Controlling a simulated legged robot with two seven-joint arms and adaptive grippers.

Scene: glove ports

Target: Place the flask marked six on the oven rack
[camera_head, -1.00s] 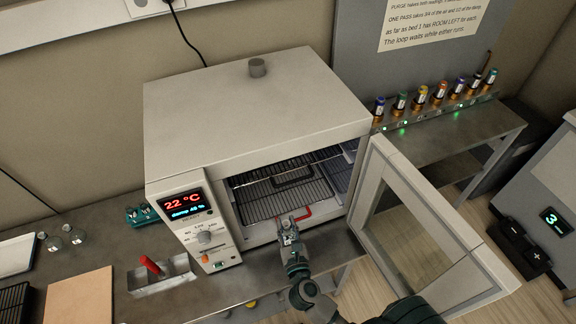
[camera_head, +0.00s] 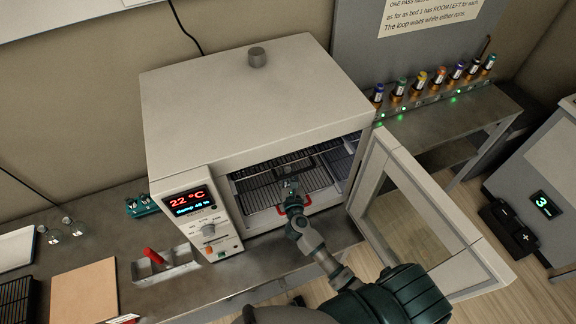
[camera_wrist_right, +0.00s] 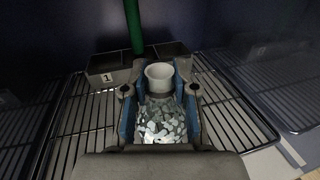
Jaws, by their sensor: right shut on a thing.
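My right gripper (camera_head: 291,188) reaches through the open front of the oven (camera_head: 250,105). In the right wrist view its fingers (camera_wrist_right: 160,100) are shut around a flask (camera_wrist_right: 160,122) with a pale round mouth and mottled contents. The flask looks upright, and no six shows on its visible side. The wire oven rack (camera_head: 258,191) lies below the gripper, and its bars also show in the right wrist view (camera_wrist_right: 236,112). I cannot tell whether the flask touches the rack. My left gripper is not in view.
The oven door (camera_head: 420,215) stands open at the right. A grey holder marked 1 (camera_wrist_right: 107,77) and a green upright rod (camera_wrist_right: 134,28) are just beyond the flask. A red handle (camera_head: 306,199) is at the rack's front. Capped vials (camera_head: 421,80) stand at the right back.

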